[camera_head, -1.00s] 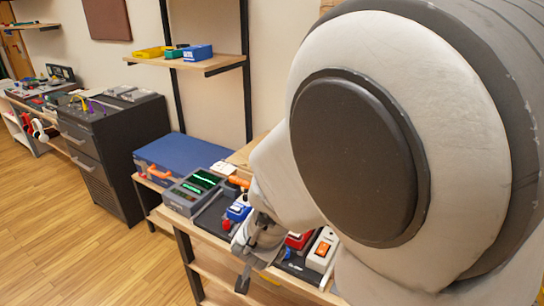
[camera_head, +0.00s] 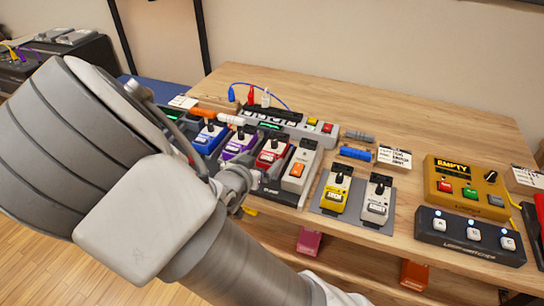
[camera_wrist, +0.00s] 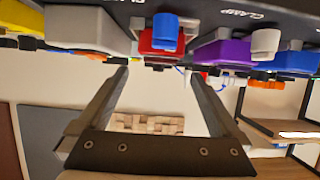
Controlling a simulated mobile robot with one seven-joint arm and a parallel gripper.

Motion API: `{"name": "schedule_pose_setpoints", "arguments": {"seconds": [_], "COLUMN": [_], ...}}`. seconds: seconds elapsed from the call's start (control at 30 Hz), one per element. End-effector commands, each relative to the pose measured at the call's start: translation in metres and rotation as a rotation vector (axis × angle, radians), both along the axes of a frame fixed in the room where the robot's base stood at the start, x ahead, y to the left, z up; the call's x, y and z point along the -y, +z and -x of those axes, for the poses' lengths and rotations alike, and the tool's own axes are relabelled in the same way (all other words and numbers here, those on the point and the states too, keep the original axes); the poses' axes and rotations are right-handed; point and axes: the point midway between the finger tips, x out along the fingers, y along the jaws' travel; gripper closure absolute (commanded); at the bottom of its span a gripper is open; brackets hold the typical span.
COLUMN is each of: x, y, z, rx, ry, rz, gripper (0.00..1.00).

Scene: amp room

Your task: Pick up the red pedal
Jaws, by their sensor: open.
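The red pedal (camera_head: 272,152) sits on the dark pedalboard, between a purple pedal (camera_head: 239,143) and a pale pedal with an orange switch (camera_head: 299,165). In the wrist view, which looks upside down, the red pedal (camera_wrist: 157,42) is at the top, with a blue piece in front of it. My gripper (camera_wrist: 158,72) is open and empty, its two fingers apart below the red pedal in that picture. In the head view my arm comes from the left and its end is close in front of the board; the fingertips cannot be made out there.
A blue pedal (camera_head: 210,136) stands left of the purple one. Yellow (camera_head: 334,194) and white (camera_head: 376,199) pedals stand on a grey plate to the right. A yellow box (camera_head: 466,186) and black footswitch (camera_head: 470,236) are farther right. The wooden table's back right (camera_head: 430,115) is clear.

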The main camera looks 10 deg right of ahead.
Motion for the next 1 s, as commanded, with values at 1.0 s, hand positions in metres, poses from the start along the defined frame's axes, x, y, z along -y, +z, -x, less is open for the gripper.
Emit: {"name": "schedule_pose_setpoints", "arguments": {"seconds": [1.0], "x": [0.051], "y": [-0.033], "z": [-0.075], "rx": [0.0], "ry": [0.001], "rz": [-0.002], "gripper": [0.0]}}
